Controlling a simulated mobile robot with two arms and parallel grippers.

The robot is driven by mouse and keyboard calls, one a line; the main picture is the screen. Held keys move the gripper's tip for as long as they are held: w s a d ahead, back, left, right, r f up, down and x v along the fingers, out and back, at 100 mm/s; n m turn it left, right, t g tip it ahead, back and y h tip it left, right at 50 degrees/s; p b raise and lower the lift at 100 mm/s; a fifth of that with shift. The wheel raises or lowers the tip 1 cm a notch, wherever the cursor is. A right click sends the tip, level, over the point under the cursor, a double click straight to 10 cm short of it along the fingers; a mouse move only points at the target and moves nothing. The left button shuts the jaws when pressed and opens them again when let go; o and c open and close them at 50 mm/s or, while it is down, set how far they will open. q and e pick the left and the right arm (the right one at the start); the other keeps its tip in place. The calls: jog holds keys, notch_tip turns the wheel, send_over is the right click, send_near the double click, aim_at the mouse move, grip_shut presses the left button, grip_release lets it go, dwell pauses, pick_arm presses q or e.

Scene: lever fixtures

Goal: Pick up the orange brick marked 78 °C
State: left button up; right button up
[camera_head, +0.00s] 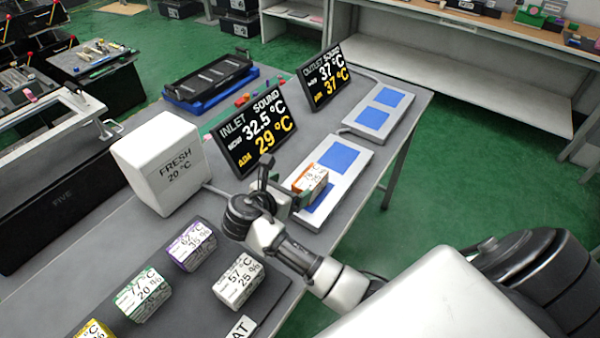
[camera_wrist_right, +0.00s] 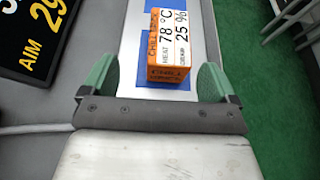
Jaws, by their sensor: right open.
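The orange brick (camera_wrist_right: 168,50) marked 78 °C and 25 % sits on a blue square of a white plate in the right wrist view. In the head view the orange brick (camera_head: 311,180) is partly hidden by my right gripper (camera_head: 287,190). In the right wrist view my right gripper (camera_wrist_right: 157,82) is open, with its green fingers apart. The brick lies ahead of and between the fingers, with a gap on each side and nothing held. My left gripper is not in view.
The inlet sign (camera_head: 255,128) stands close by the plate (camera_head: 347,183). A white block marked FRESH (camera_head: 162,163), a purple brick (camera_head: 191,245), a green brick (camera_head: 143,295) and a white 57 °C brick (camera_head: 238,281) are on the table. A second plate (camera_head: 378,115) lies farther back.

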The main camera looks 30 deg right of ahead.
aim_at(304, 184)
jog(key=shift+s+d+f, duration=0.1)
jog(key=shift+s+d, duration=0.1)
jog(key=shift+d, duration=0.25)
jog(key=shift+s+d, duration=0.15)
jog(key=shift+d, duration=0.3)
jog(key=shift+x, duration=1.15)
jog(key=shift+w+d+f, duration=0.25)
jog(key=shift+d+f, duration=0.15)
jog(key=shift+d, duration=0.05)
jog(key=shift+w+d+f, duration=0.2)
jog(key=shift+d+f, duration=0.15)
jog(key=shift+d, duration=0.3)
jog(key=c, duration=1.2)
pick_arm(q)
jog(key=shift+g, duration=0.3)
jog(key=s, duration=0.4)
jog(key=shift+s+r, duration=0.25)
